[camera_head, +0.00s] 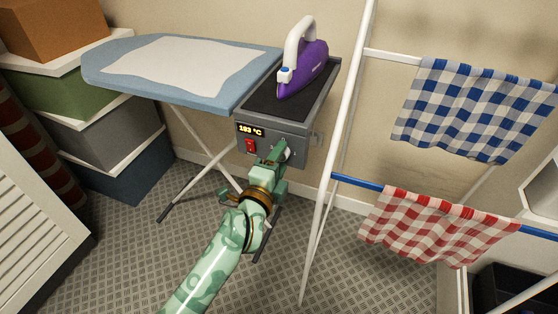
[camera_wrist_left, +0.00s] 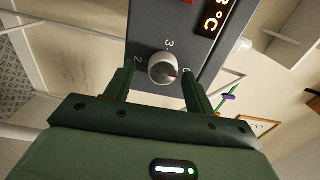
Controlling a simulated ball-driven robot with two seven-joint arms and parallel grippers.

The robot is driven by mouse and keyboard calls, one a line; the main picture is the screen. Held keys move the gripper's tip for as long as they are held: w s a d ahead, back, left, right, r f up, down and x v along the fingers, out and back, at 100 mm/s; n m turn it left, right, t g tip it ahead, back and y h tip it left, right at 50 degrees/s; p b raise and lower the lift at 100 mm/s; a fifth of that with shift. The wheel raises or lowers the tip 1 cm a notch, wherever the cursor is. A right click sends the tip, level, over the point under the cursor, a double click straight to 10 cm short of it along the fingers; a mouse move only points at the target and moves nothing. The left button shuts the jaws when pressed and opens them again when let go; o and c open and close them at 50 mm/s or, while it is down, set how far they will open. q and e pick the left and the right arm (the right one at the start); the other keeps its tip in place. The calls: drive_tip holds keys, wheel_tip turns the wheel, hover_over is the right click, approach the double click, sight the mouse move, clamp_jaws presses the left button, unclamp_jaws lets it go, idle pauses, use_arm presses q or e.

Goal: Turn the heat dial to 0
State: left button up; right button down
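The heat dial (camera_wrist_left: 163,68) is a silver round knob on the grey front of the iron station (camera_head: 303,134). In the left wrist view the numbers 2 and 3 show beside it; another mark is partly covered by a finger. A small reddish mark shows on the knob's lower right. My left gripper (camera_wrist_left: 156,76) is open, one finger on each side of the dial, with gaps visible. In the head view my left gripper (camera_head: 277,153) is at the panel and mostly hides the dial. The display (camera_head: 251,130) seems to read 183 °C. My right gripper is not in view.
A red switch (camera_head: 250,146) sits left of the dial. A purple iron (camera_head: 305,68) stands on the station, beside the ironing board (camera_head: 120,63). A drying rack (camera_head: 335,150) with checked cloths stands close on the right. Stacked boxes (camera_head: 95,125) are at left.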

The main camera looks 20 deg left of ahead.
use_arm(q)
drive_tip(key=shift+s+r, duration=0.1)
drive_tip(key=s+p, duration=0.1)
drive_tip(key=s, duration=1.5)
drive_tip(key=shift+a+p, duration=0.25)
drive_tip(key=shift+p, duration=0.15)
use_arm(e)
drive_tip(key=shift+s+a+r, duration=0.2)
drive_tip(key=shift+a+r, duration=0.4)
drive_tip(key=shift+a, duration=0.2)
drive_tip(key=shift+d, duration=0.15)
